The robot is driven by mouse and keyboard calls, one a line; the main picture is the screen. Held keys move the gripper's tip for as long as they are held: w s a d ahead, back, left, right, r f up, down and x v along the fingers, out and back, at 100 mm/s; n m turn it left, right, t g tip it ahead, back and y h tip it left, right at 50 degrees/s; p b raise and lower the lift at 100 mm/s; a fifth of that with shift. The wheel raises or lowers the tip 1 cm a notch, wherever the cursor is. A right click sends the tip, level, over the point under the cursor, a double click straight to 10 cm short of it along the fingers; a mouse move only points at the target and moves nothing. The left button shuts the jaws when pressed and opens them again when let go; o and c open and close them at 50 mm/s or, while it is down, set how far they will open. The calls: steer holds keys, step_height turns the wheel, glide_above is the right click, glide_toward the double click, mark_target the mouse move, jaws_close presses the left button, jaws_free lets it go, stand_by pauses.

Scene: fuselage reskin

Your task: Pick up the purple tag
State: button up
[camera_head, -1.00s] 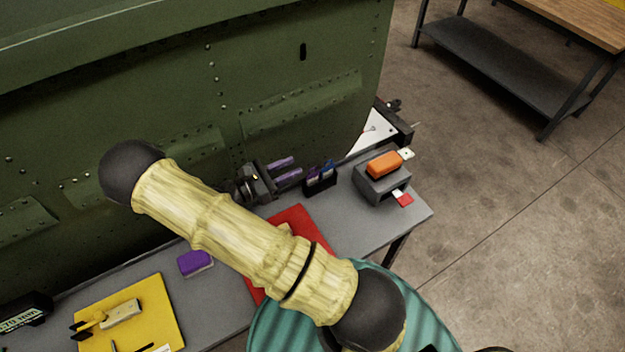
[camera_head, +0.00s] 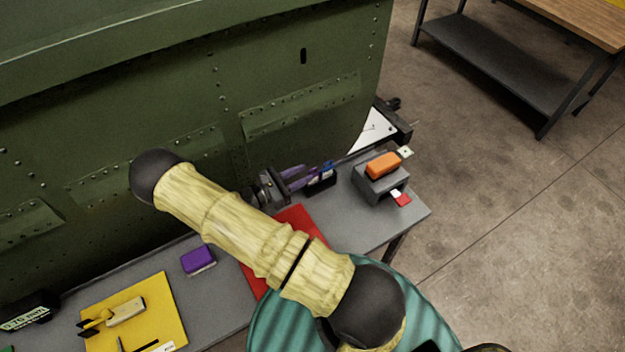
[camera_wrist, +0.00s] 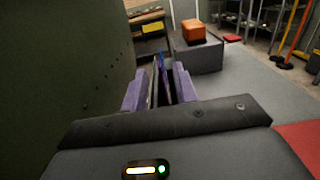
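A small black holder (camera_head: 321,180) stands on the grey bench and carries thin upright blue and purple pieces (camera_head: 326,167). A purple tag among them cannot be made out clearly. My gripper (camera_head: 301,177) has purple fingers and points right, its tips close to the holder. In the wrist view my gripper (camera_wrist: 160,82) is open, with a thin upright blue piece (camera_wrist: 161,62) and dark edges showing in the gap between the fingers. Whether the fingers touch anything is not clear. A purple block with a pale lower edge (camera_head: 198,260) lies apart on the bench, left of a red mat.
The green fuselage panel (camera_head: 190,90) rises close behind my gripper. A grey box (camera_head: 378,183) with an orange piece (camera_head: 383,164) on top stands right of the holder. The red mat (camera_head: 303,220) and a yellow mat (camera_head: 160,300) with tools lie on the bench.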

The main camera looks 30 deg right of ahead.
steer(key=d+p, duration=0.1)
steer(key=d, duration=0.3)
steer(key=shift+w+d, duration=0.1)
steer(key=shift+d, duration=0.1)
jaws_close()
